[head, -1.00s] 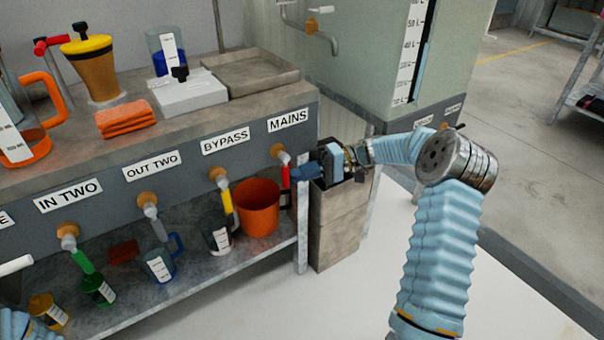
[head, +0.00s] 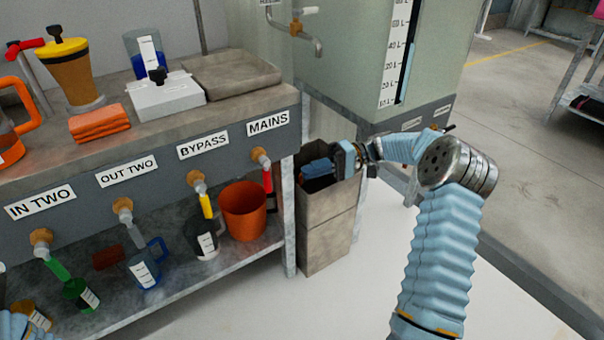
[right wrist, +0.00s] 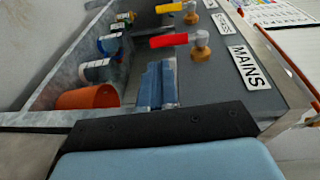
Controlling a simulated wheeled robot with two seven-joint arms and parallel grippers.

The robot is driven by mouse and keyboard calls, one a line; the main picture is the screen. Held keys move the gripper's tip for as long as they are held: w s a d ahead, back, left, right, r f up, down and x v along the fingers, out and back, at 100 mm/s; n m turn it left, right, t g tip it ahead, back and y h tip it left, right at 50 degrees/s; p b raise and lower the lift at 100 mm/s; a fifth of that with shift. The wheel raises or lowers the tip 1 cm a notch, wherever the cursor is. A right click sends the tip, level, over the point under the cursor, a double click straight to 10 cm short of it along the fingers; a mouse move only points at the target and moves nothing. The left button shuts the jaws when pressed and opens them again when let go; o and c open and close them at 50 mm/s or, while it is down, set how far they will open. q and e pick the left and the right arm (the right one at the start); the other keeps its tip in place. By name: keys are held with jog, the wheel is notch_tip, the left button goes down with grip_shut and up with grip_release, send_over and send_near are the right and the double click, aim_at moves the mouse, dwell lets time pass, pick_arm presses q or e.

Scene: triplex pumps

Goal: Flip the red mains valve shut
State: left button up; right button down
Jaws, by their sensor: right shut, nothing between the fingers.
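The mains valve has a brass body (head: 261,156) under the MAINS label, at the right end of the bench front. Its red handle (head: 267,181) hangs down, roughly in line with the yellow bypass handle. In the right wrist view the red handle (right wrist: 169,40) points left from its valve, parallel to the yellow one. My right gripper (head: 312,168) is shut and empty, to the right of the red handle with a gap between them. Its blue fingers (right wrist: 158,84) also show in the right wrist view, apart from the handle. My left gripper is out of view.
An orange bucket (head: 243,212) stands on the lower shelf beside the red handle. The bypass valve's yellow handle (head: 206,206) is to its left. A bench leg (head: 289,218) and a tall grey bin (head: 326,232) are close below my right gripper.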

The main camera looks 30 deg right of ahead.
jog(key=d, duration=0.6)
jog(key=shift+s, duration=0.35)
jog(key=s+a+f+m+g+h, duration=0.1)
jog(key=a+f+m+h, duration=0.15)
jog(key=a+f, duration=0.7)
jog(key=s+a+f+m+g+h, duration=0.15)
jog(key=a+f+h, duration=0.25)
jog(key=a+f, duration=0.55)
jog(key=s+a+f+n+h+p, duration=0.1)
jog(key=s+a+f+h, duration=0.2)
jog(key=s+f, duration=0.4)
jog(key=s+a+f+n+t+h, duration=0.1)
jog(key=s+a+f+n+h, duration=0.1)
jog(key=s+a+f, duration=0.4)
jog(key=s+f+h, duration=0.1)
jog(key=s, duration=0.4)
jog(key=shift+s+a+p, duration=0.15)
jog(key=shift+s+p, duration=0.15)
jog(key=shift+p, duration=0.05)
jog(key=shift+a+t, duration=0.1)
jog(key=shift+t, duration=0.15)
